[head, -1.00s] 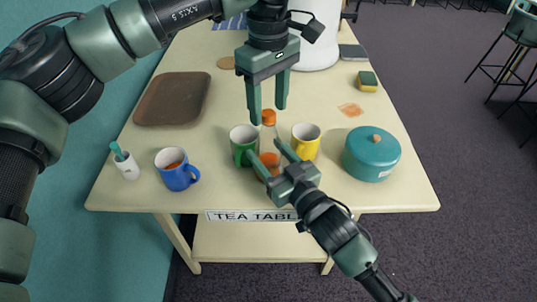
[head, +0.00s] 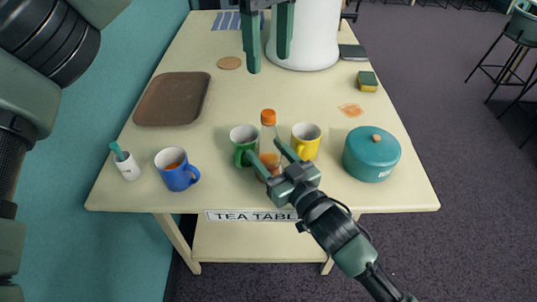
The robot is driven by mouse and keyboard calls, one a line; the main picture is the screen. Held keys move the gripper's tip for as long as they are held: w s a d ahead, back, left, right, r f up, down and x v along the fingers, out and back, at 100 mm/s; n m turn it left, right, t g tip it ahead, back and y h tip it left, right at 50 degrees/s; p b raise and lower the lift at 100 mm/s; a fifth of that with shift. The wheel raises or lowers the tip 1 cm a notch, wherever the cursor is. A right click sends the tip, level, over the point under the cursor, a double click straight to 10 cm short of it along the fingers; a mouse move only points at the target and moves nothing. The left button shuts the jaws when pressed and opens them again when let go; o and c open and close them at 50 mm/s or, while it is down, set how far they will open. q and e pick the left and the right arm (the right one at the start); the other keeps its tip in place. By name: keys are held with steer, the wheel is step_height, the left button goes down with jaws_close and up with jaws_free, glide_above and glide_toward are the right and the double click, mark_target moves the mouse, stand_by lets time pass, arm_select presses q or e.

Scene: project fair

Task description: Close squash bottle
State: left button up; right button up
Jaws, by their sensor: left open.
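The squash bottle (head: 268,142) stands upright near the table's front, between a green mug and a yellow mug. It is clear, with orange liquid low inside. Its orange cap (head: 268,116) sits on the top of its neck. My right gripper (head: 268,148) comes from the front right, with one finger on each side of the bottle's body, and appears shut on it. My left gripper (head: 268,66) is open and empty, well above the cap. Its upper part is cut off by the top edge of the view.
A green mug (head: 239,148) and a yellow mug (head: 306,145) flank the bottle closely. A blue mug (head: 178,177), white cup (head: 127,168), brown tray (head: 173,99), teal pot (head: 371,158), sponge (head: 367,82) and large white container (head: 305,40) stand around the table (head: 240,90).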

mark_target(276, 163)
steer(key=o, duration=0.4)
steer(key=shift+o, duration=0.2)
steer(key=b+v, duration=0.1)
steer(key=v, duration=0.5)
steer(key=shift+s+d+f, duration=0.15)
steer(key=shift+s, duration=0.05)
steer(key=shift+s+d, duration=0.3)
steer(key=shift+s, duration=0.2)
